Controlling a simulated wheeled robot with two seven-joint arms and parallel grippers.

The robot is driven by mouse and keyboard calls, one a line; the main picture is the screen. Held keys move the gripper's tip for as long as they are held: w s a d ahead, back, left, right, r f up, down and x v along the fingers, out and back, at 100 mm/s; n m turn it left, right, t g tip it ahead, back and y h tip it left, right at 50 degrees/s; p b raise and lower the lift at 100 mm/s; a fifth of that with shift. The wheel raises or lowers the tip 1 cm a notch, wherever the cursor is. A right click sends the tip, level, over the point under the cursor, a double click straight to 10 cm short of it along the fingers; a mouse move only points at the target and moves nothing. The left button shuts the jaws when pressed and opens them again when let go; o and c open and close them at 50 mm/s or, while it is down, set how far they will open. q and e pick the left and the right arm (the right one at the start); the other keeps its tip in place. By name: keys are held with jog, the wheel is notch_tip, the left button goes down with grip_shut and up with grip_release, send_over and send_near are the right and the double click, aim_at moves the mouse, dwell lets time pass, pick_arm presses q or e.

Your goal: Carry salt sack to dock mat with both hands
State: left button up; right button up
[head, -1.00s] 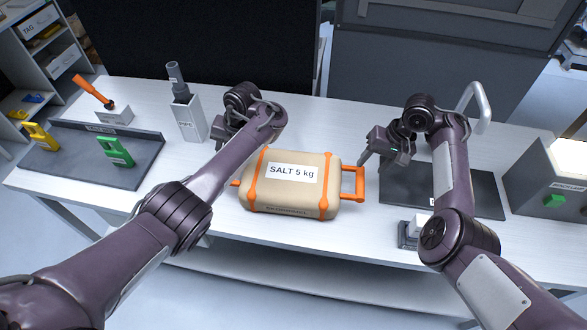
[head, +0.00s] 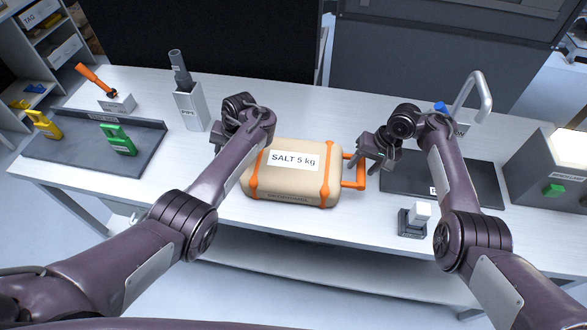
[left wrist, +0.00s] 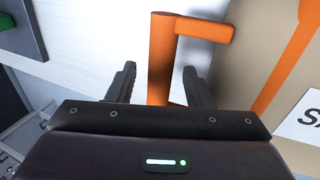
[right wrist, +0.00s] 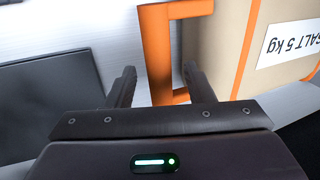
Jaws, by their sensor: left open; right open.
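The salt sack (head: 285,185) is a tan case with orange straps, labelled SALT 5 kg, lying on the white table with an orange handle at each end. My left gripper (left wrist: 162,80) is open, with the left handle (left wrist: 163,55) between its fingers; in the head view my forearm mostly hides this. My right gripper (right wrist: 160,78) is open, with the right handle (right wrist: 157,50) between its fingers; it also shows in the head view (head: 366,162) above that handle. A flat dark mat (head: 465,188) lies right of the sack, its label partly hidden by my right arm.
A dark tray (head: 75,158) with green and yellow pieces is at the left. A pipe holder (head: 190,110) stands behind my left arm. A small block with a white top (head: 415,220) sits at the front edge. A grey box (head: 552,170) stands at the far right.

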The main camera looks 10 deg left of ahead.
pick_arm(q)
jog(key=shift+x, duration=0.8)
pick_arm(e)
jog(key=shift+x, duration=0.85)
pick_arm(q)
jog(key=shift+w, duration=0.1)
pick_arm(e)
jog(key=shift+w, duration=0.1)
pick_arm(q)
jog(key=shift+d, duration=0.1)
jog(key=shift+c, duration=0.4)
pick_arm(e)
jog(key=shift+c, duration=0.3)
pick_arm(q)
grip_shut()
pick_arm(e)
grip_shut()
jog(key=shift+r, duration=0.1)
